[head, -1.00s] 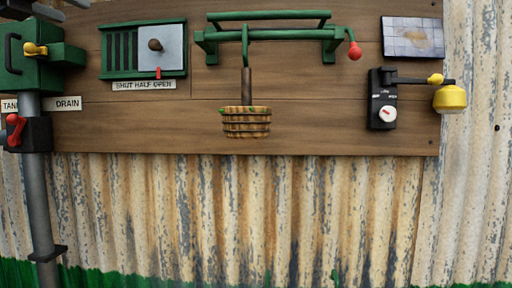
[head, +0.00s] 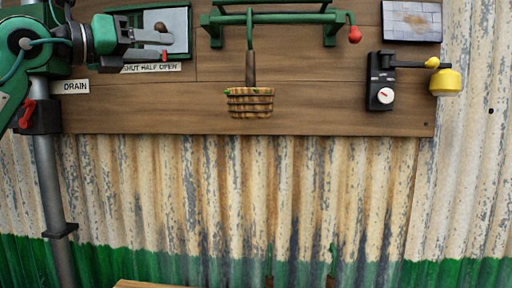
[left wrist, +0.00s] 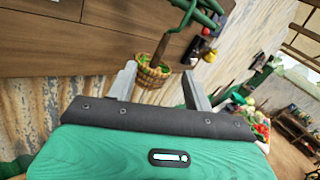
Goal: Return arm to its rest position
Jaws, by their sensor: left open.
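My left gripper (head: 160,44) is at the upper left of the head view, in front of the green-framed panel with the shutter (head: 178,18). It is open, with nothing between its fingers. In the left wrist view its two grey fingers (left wrist: 158,80) stand apart, and the woven basket (left wrist: 152,75) shows beyond them. My left arm covers part of the green tank box and pipe area at the far left. My right gripper is not in view.
The basket (head: 249,102) hangs from a green rail (head: 270,18) with a red knob. A black dial box (head: 381,82) and yellow float (head: 446,81) are at right. A red lever (head: 27,113) sits on the grey pipe (head: 48,180). The corrugated wall below is clear.

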